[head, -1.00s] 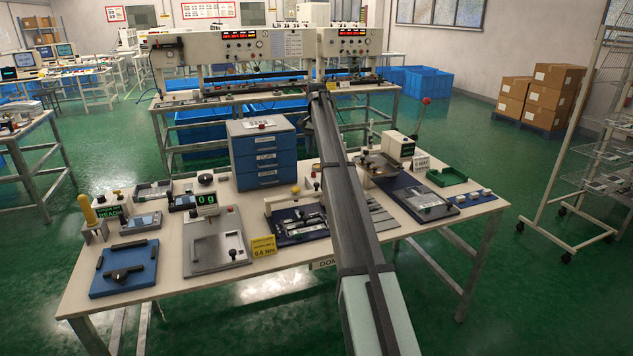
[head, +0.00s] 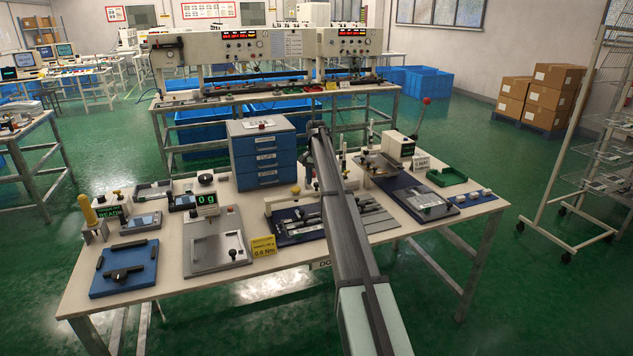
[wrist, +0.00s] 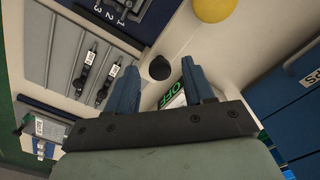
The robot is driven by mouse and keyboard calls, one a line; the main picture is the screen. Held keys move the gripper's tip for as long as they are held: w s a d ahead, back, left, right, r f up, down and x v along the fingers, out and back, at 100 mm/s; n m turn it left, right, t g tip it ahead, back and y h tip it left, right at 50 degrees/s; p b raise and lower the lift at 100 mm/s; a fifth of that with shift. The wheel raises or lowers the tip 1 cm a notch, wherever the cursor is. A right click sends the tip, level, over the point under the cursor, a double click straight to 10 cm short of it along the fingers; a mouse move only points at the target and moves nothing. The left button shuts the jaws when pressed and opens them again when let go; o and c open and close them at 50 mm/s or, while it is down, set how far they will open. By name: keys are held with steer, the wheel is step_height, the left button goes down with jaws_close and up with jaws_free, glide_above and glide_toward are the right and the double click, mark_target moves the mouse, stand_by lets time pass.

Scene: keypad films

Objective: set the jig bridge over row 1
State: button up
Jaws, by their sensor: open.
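My gripper shows in the wrist view (wrist: 157,76), its two blue fingers apart with nothing held between them. In the head view my own arm hides it. A cream bar (head: 283,202) with a yellow knob (head: 295,190) stands across the back of a navy jig plate (head: 290,238); I cannot tell whether it is the jig bridge. The wrist view shows row numbers 1, 2 and 3 (wrist: 121,9) on a navy surface and a black knob (wrist: 159,67) beyond the fingertips. A black T-shaped part (head: 126,273) lies on a blue tray (head: 110,289) at the left.
A blue drawer cabinet (head: 262,155) stands behind the jig area. In the wrist view, grooved grey strips (wrist: 60,50) carry slim dark parts, and a green OFF display (wrist: 175,97) lies beyond the fingers.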

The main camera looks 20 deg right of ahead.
steer(key=shift+f, duration=0.2)
steer(key=shift+c, duration=0.3)
jaws_close()
stand_by(0.3)
